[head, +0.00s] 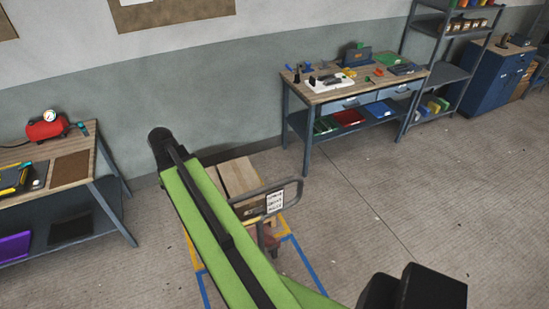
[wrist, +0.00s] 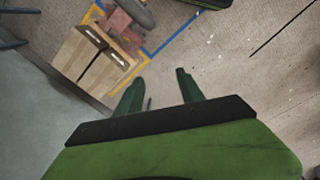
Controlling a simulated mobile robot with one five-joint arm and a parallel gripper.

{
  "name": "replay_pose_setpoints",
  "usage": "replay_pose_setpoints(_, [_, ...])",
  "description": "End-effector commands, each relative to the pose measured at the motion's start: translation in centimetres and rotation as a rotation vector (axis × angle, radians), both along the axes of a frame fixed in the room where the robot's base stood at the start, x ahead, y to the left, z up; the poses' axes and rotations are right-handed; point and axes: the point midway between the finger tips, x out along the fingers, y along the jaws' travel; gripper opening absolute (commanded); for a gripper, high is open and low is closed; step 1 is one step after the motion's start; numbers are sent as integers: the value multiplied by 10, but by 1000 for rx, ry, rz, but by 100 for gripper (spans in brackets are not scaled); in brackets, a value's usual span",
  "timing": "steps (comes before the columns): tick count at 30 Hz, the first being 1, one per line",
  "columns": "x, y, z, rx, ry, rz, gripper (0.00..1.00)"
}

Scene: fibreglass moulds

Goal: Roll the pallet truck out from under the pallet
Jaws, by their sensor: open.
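The wooden pallet (head: 238,176) lies on the floor against the wall, partly hidden behind my green arm in the head view. The pallet truck's grey handle loop (head: 284,183), with a white lettered sign (head: 275,200), stands at its near side. Its reddish body (head: 268,238) shows low down beside my arm. In the wrist view the pallet (wrist: 83,73) is at upper left, with the reddish truck (wrist: 119,27) beside it at the top. The truck's forks are hidden. My gripper (wrist: 160,75) is open and empty, apart from both.
Blue and yellow floor tape (head: 303,264) marks the area around the truck. A workbench (head: 92,170) stands left and another bench (head: 310,97) stands behind to the right. Shelving (head: 452,72) and a blue cabinet (head: 490,83) are farther right. Open floor lies to the right.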

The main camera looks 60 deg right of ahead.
Motion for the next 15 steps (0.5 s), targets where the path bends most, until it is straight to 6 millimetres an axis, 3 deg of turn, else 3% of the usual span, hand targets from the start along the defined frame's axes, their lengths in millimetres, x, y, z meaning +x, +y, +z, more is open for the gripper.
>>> replay_pose_setpoints(1, [-16, -38, -1, -1, 6, 36, 45])
replay_pose_setpoints(3, [-46, -90, -1, -2, 15, 124, 45])
replay_pose_setpoints(7, [-116, -178, -1, 0, 30, 298, 45])
replay_pose_setpoints(10, [-166, -224, -1, 4, 35, 407, 45])
replay_pose_setpoints(12, [-193, -244, -1, 7, 38, 464, 45])
replay_pose_setpoints(15, [-215, -259, -1, 9, 39, 514, 45])
